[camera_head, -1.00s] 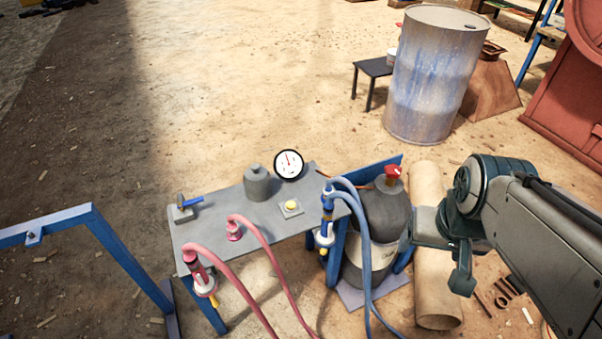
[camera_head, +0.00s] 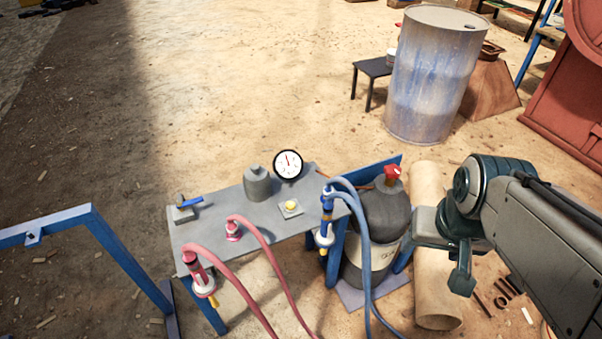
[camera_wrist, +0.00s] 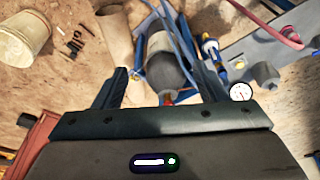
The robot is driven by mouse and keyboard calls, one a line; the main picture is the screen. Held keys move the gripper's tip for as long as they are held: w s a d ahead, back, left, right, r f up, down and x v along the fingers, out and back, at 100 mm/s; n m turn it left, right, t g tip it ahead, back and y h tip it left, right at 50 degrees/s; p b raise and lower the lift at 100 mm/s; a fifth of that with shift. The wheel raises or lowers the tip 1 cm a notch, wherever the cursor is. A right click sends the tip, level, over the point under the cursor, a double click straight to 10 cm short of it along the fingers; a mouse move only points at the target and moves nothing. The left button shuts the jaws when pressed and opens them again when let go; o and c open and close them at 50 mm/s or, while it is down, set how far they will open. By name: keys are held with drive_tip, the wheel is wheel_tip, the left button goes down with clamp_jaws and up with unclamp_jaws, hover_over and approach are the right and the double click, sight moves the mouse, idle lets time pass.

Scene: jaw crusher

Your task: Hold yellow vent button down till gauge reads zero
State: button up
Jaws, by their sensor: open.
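The yellow vent button (camera_head: 291,205) sits on a small square grey plate on the grey bench (camera_head: 225,265). Nothing touches it. The round white gauge (camera_head: 288,164) stands at the bench's back edge, with its red needle pointing roughly upward; its numbers are too small to read. The gauge also shows in the wrist view (camera_wrist: 241,92), at the right of my gripper. My gripper (camera_wrist: 161,70) is open and empty, its two fingers apart above the dark tank (camera_wrist: 165,60).
The tank with a red valve (camera_head: 393,173) stands right of the bench. Blue hoses (camera_head: 366,260) and pink hoses (camera_head: 235,283) rise around the bench front.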

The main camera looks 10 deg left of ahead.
clamp_jaws()
idle(1.5)
